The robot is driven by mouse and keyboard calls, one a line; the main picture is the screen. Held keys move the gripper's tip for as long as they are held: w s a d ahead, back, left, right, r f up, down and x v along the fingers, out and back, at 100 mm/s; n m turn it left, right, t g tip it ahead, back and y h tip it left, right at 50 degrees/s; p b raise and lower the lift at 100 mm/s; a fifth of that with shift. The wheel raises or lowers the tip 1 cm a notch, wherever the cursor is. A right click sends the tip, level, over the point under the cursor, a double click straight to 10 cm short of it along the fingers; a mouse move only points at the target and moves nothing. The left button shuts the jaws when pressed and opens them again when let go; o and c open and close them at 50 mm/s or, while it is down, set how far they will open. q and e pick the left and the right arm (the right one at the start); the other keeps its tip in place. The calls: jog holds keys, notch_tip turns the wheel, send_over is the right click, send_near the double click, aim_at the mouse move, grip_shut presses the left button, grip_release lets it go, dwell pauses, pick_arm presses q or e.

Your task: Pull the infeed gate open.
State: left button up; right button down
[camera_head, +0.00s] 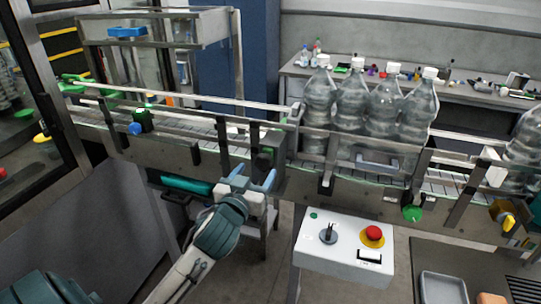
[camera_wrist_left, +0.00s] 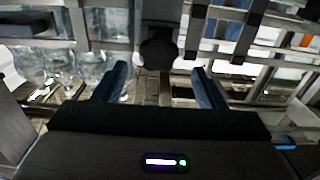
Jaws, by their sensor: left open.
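A dark plate with a round black knob (camera_head: 265,158) stands at the conveyor's near side, just left of the bottles; I take it to be the infeed gate. In the left wrist view the knob (camera_wrist_left: 157,52) sits straight ahead, centred between the fingers. My left gripper (camera_head: 254,176) is open and empty just below and in front of the knob. Its two blue fingers also show in the left wrist view (camera_wrist_left: 160,74), apart, with no visible contact with the knob. The gate looks upright across the conveyor's side; how far it stands shut I cannot tell. My right gripper is out of view.
Several clear bottles (camera_head: 385,105) stand on the conveyor (camera_head: 190,140) behind a rail with a grey handle (camera_head: 377,163). A white control box (camera_head: 343,247) with a red button (camera_head: 373,233) is right of my left arm. A workbench (camera_head: 465,92) stands behind.

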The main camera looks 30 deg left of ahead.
aim_at(262, 164)
pick_arm(q)
jog(key=x, duration=0.1)
jog(key=p+x, duration=0.1)
jog(key=x, duration=0.1)
jog(key=shift+w+a+r, duration=0.1)
jog(key=shift+w+r, duration=0.15)
jog(key=shift+w, duration=0.15)
jog(key=p+x, duration=0.1)
jog(key=x, duration=0.2)
jog(key=shift+w+f, duration=0.1)
jog(key=shift+w, duration=0.15)
jog(key=shift+w+f+p, duration=0.15)
jog(key=shift+w+p, duration=0.2)
jog(key=shift+w, duration=0.05)
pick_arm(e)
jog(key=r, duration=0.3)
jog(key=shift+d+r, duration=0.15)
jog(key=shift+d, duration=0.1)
pick_arm(q)
jog(key=shift+c, duration=0.3)
